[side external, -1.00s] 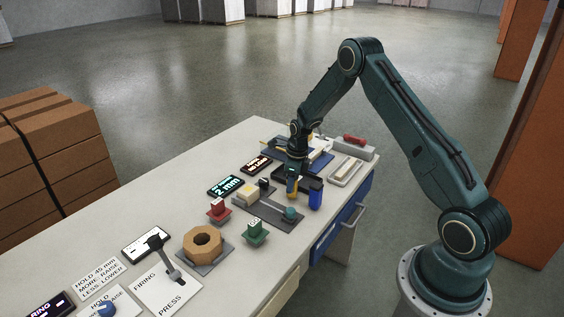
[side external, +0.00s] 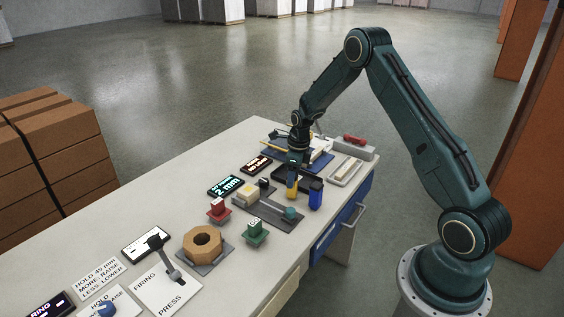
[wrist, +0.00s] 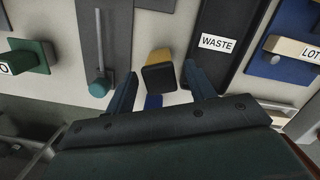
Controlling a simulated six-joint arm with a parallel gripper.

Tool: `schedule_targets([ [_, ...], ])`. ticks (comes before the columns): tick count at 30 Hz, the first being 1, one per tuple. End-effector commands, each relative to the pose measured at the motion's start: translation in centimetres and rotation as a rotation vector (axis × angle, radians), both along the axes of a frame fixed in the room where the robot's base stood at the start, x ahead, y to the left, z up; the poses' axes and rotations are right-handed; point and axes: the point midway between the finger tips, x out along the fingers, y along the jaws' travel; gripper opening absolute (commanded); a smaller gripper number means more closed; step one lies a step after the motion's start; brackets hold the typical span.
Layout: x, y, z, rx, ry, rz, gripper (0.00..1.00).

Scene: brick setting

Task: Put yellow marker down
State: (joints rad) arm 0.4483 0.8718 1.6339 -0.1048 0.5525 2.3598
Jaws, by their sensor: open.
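The yellow marker (side external: 292,191) stands upright on the bench in the side view, below my gripper. In the wrist view its dark top end (wrist: 159,78) and yellow body (wrist: 160,56) show between my two fingers. My gripper (wrist: 158,85) is open, with a finger on each side of the marker and a visible gap at each side. In the side view my gripper (side external: 293,172) is just above the marker. A blue marker (side external: 315,196) stands upright beside it; only part of it shows in the wrist view (wrist: 153,102).
A dark tray labelled WASTE (wrist: 228,19) is close to the right finger in the wrist view. A grey slider plate with a teal knob (side external: 291,212) is close by. Red (side external: 218,209) and green (side external: 255,232) stamps stand to the left. A blue board (wrist: 290,60) lies beyond the tray.

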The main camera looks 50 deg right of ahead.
Motion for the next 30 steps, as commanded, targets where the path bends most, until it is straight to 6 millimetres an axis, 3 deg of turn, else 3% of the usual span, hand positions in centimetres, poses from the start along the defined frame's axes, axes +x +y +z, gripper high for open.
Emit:
schedule_targets([
  [9, -0.5, -0.3, 5.2, -0.001, -0.003, 0.000, 0.54],
  [15, -0.8, -0.4, 7.7, 0.000, -0.002, 0.000, 0.54],
  [21, -1.0, -0.4, 8.8, 0.000, -0.001, 0.000, 0.54],
  [30, -1.0, -0.4, 8.9, 0.000, -0.001, 0.000, 0.54],
])
